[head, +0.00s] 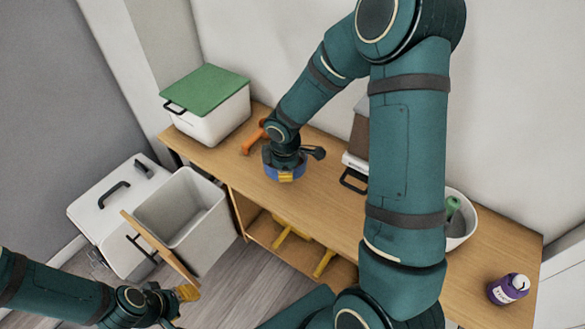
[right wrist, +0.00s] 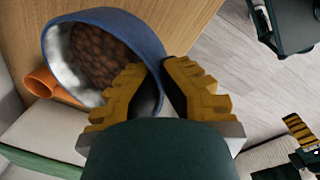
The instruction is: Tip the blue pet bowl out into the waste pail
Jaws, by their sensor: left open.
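The blue pet bowl (head: 271,172) is on the wooden counter in the head view, partly hidden under my right gripper (head: 286,176). In the right wrist view the bowl (right wrist: 88,18) holds brown kibble. My right gripper (right wrist: 160,72) straddles the bowl's rim, one yellow finger inside and one outside, and looks closed on the wall. The open grey-white pail (head: 212,238) stands below the counter at the left, behind a wooden front panel (head: 160,250); the part of its inside that shows looks empty. My left gripper (head: 187,293) is open and empty near that panel.
An orange object (head: 254,138) lies beside the bowl. A white box with a green lid (head: 212,115) stands at the counter's left end. A white lidded bin (head: 105,215) stands left of the pail. A purple bottle (head: 508,289) is at the far right. Yellow items (head: 292,232) lie on the lower shelf.

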